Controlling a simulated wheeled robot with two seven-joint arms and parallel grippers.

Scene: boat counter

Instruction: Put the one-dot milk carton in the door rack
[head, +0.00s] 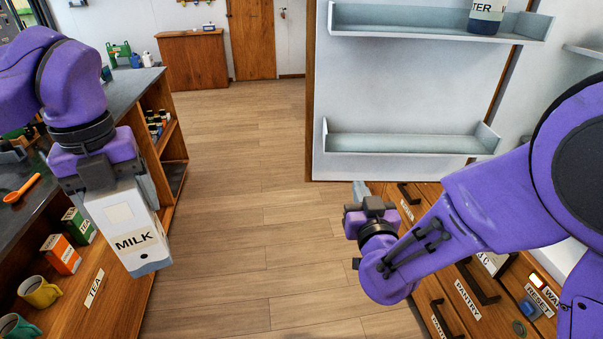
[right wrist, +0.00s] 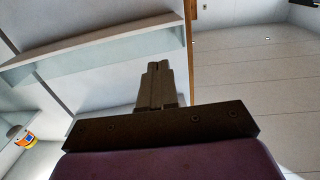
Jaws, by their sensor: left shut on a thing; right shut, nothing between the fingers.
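A white carton labelled MILK (head: 130,228) hangs tilted at the left of the head view. My left gripper (head: 103,180) is shut on it and holds it clear of the counter, over the floor's edge. My right gripper (head: 360,192) is shut and empty, below the lower rack. In the right wrist view its closed fingers (right wrist: 160,85) point toward the door.
At left, a shelf unit holds an orange tea box (head: 61,254), a green tea box (head: 78,226) and a yellow mug (head: 39,291). Labelled drawers (head: 466,298) stand at the lower right. The wooden floor (head: 245,200) between is clear.

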